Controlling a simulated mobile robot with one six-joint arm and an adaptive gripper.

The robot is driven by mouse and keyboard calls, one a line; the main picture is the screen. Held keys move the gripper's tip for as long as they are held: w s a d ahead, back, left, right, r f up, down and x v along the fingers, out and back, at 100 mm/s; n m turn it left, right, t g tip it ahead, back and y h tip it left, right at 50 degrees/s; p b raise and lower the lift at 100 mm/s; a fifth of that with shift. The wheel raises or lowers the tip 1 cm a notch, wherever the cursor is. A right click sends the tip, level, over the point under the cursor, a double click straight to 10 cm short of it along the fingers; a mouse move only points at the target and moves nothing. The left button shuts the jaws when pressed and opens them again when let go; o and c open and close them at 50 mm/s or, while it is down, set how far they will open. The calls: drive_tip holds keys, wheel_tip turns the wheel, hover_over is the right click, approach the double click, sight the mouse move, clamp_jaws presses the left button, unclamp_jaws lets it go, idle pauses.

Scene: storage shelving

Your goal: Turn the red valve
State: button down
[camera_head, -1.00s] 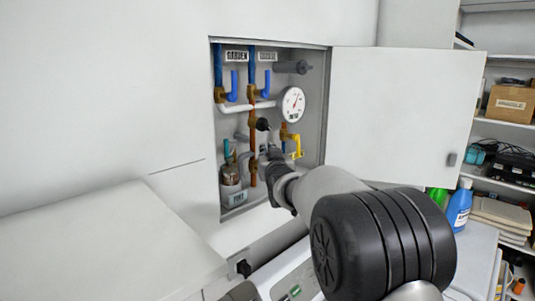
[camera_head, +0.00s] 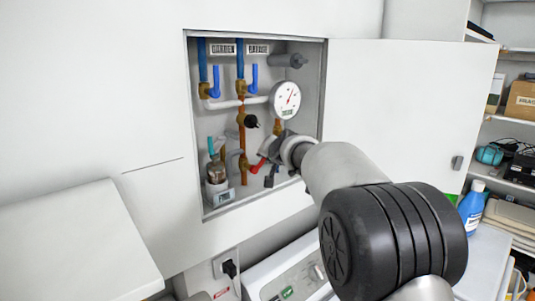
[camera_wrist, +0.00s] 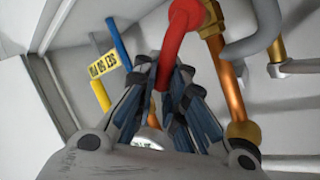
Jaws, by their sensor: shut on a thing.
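The red valve handle (camera_head: 257,166) shows in the head view low in the open wall cabinet, right of a copper pipe. It is a bent lever, and its outer part is hidden by my gripper (camera_head: 269,164). In the wrist view the red handle (camera_wrist: 183,28) comes down from a brass fitting (camera_wrist: 211,20) into my gripper (camera_wrist: 164,78). The fingers stand on both sides of the handle's end and are shut on it.
Blue valve handles (camera_head: 216,82), a round gauge (camera_head: 286,99) and a black knob (camera_head: 252,121) sit close by in the cabinet. The open cabinet door (camera_head: 410,105) stands to the right. A yellow handle (camera_wrist: 100,95) shows in the wrist view.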

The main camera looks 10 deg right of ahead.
drive_tip(key=f+m+g+y+p, duration=0.1)
drive_tip(key=w+d+f+m+g+y+p, duration=0.1)
drive_tip(key=m, duration=0.1)
drive_tip(key=shift+d+f+g, duration=0.2)
drive_tip(key=shift+d+g, duration=0.1)
drive_tip(key=shift+f+m+g+y+p, duration=0.8)
drive_tip(key=shift+f+m+y+p, duration=0.35)
drive_tip(key=shift+p, duration=0.7)
drive_tip(key=c, duration=1.8)
unclamp_jaws()
drive_tip(key=shift+s+d, duration=0.1)
drive_tip(key=shift+d, duration=0.05)
drive_tip(key=shift+o, duration=0.7)
